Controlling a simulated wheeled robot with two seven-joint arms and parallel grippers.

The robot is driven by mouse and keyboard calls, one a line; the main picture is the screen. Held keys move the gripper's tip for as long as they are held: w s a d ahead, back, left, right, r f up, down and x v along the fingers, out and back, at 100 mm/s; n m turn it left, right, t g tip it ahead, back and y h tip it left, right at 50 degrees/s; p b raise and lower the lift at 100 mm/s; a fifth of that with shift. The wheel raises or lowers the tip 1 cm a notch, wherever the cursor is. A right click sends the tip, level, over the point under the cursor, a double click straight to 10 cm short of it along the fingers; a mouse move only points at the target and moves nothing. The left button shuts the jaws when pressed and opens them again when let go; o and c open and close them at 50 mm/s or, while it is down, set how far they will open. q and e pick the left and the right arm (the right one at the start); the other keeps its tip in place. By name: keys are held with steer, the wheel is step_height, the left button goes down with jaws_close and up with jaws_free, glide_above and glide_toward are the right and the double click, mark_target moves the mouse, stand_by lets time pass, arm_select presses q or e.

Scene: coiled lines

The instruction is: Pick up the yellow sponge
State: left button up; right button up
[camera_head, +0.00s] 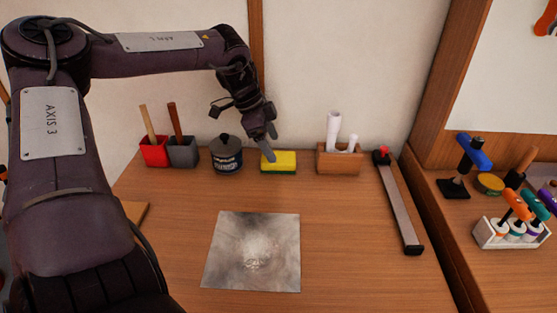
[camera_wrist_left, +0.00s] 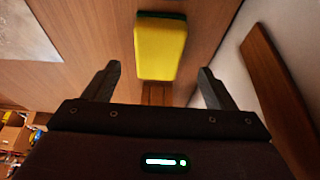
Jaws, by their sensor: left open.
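The yellow sponge (camera_head: 283,160) has a dark green layer on its underside and lies on the table near the back wall. It also shows in the left wrist view (camera_wrist_left: 159,48), ahead of the fingers and roughly between their lines. My left gripper (camera_head: 260,148) is close above and beside the sponge's left side in the head view. In the left wrist view its fingers (camera_wrist_left: 156,82) are wide apart with nothing between them. I cannot tell from these views whether a finger touches the sponge. My right gripper is not in view.
A dark lidded jar (camera_head: 227,157) stands left of the sponge, beside grey (camera_head: 183,152) and red (camera_head: 154,151) cups. A wooden box with white rolls (camera_head: 338,160) stands right. A metal plate (camera_head: 252,252) lies in front. A long bar tool (camera_head: 399,205) lies at the right.

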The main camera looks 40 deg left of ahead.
mark_target(278, 157)
arm_select(q)
steer(key=x, duration=0.4)
steer(key=shift+s, duration=0.1)
steer(key=c, duration=1.1)
steer(key=shift+o, duration=0.2)
step_height(278, 157, up, 10)
